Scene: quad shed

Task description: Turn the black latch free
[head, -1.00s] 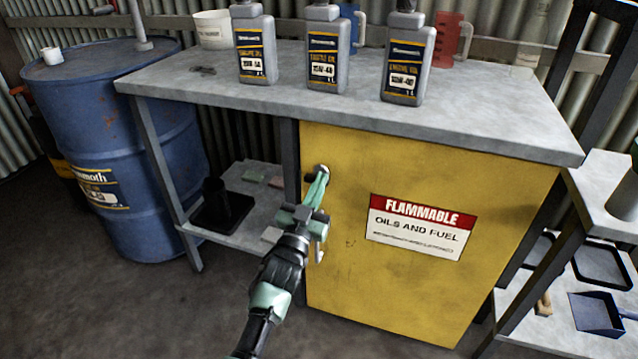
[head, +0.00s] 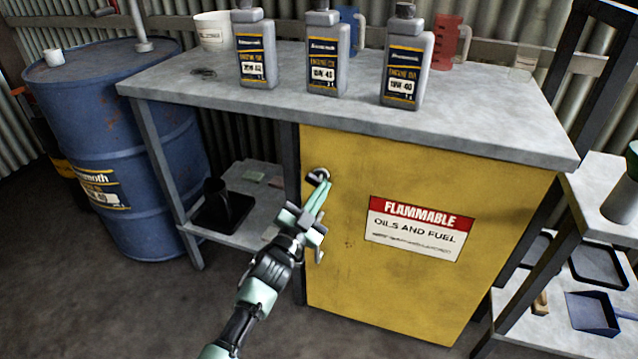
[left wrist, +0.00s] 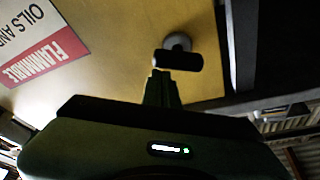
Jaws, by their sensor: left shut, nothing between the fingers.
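The black latch (head: 318,174) sits on a pale round mount at the upper left of the yellow cabinet door (head: 400,290). It also shows in the left wrist view as a black bar (left wrist: 178,60) lying across its grey disc. My left gripper (head: 323,188) is shut and empty, with its green fingertips just below the latch in the head view. In the left wrist view the fingertips (left wrist: 162,76) end right by the bar; I cannot tell whether they touch it. My right gripper is not in view.
A grey worktop (head: 190,95) with several oil bottles overhangs the door. A red and white "FLAMMABLE" sign (head: 418,228) is on the door. A blue drum (head: 120,150) stands left, and shelving (head: 520,325) stands right. The floor in front is clear.

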